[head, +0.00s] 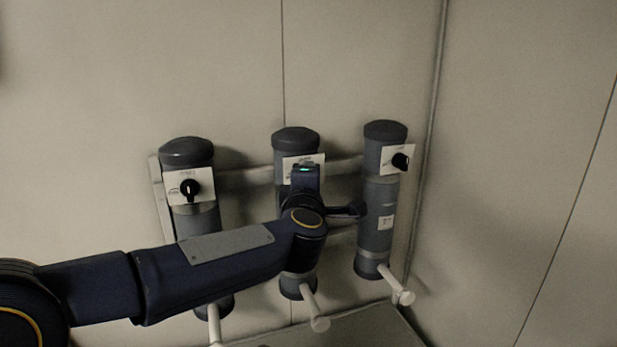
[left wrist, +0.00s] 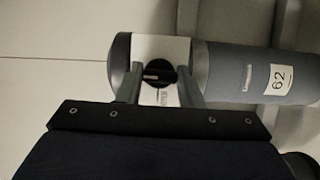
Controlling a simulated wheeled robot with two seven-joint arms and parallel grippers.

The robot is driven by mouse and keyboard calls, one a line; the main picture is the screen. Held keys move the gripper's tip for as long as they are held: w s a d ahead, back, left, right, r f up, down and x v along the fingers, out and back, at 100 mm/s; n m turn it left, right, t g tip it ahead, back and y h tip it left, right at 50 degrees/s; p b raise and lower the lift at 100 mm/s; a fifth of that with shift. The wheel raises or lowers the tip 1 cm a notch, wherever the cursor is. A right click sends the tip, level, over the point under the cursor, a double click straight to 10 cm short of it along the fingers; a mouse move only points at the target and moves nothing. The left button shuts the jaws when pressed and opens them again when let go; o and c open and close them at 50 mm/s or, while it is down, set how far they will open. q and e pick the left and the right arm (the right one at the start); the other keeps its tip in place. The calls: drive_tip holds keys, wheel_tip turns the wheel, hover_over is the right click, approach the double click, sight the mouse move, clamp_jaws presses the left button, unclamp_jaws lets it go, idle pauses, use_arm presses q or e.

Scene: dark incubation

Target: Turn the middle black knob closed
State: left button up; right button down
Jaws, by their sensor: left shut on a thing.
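The middle canister (head: 296,140) is a grey cylinder on the wall rack with a white label plate (head: 311,160). In the head view my left gripper (head: 305,176) hides its knob. In the left wrist view the black knob (left wrist: 153,75) sits on the white plate (left wrist: 165,47), between the two fingers of my left gripper (left wrist: 159,78). The fingers are shut on the knob from both sides. A pale mark on the knob lies about level in that view, along the canister's length. My right gripper is in neither view.
A left canister (head: 187,152) with a black knob (head: 190,189) and a right canister (head: 385,132) with a black knob (head: 400,161) stand close on either side. White pipes (head: 318,316) stick out below. A wall corner is right of the rack.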

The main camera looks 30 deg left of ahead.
use_arm(q)
drive_tip(key=shift+f, duration=0.1)
drive_tip(key=o, duration=1)
drive_tip(key=shift+s+d, duration=0.1)
drive_tip(key=b+v, duration=0.1)
drive_tip(key=v, duration=0.6)
drive_tip(key=shift+s+d, duration=0.1)
drive_tip(key=shift+s, duration=0.2)
drive_tip(key=shift+d, duration=0.1)
